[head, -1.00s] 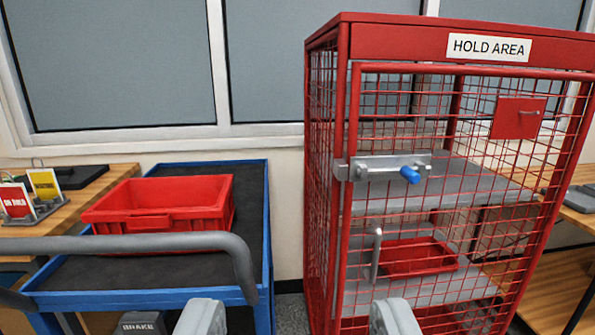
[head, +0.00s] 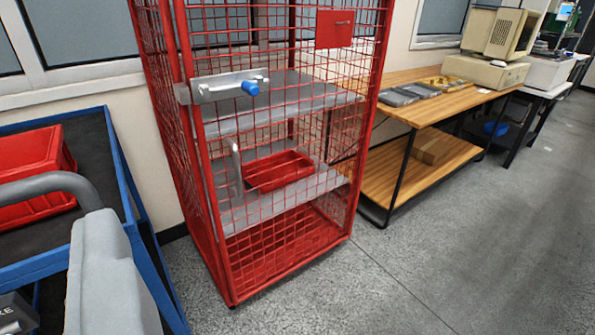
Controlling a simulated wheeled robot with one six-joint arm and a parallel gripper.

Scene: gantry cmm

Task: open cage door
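The red mesh cage (head: 190,200) stands upright left of centre; its top is cut off. Its mesh door (head: 290,215) appears shut in the front frame. A grey latch plate (head: 215,87) with a blue knob (head: 250,88) sits at the door's upper left edge; I cannot tell whether its bolt is engaged. A grey vertical door handle (head: 236,165) is below the latch. The other finger is not visible, so the opening cannot be judged.
A blue-edged cart (head: 122,178) with a red bin (head: 38,165) and grey handle bar (head: 60,185) stands left of the cage. A wooden bench (head: 440,100) with an old computer (head: 490,45) is at right. The grey floor (head: 400,275) in front and right is clear.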

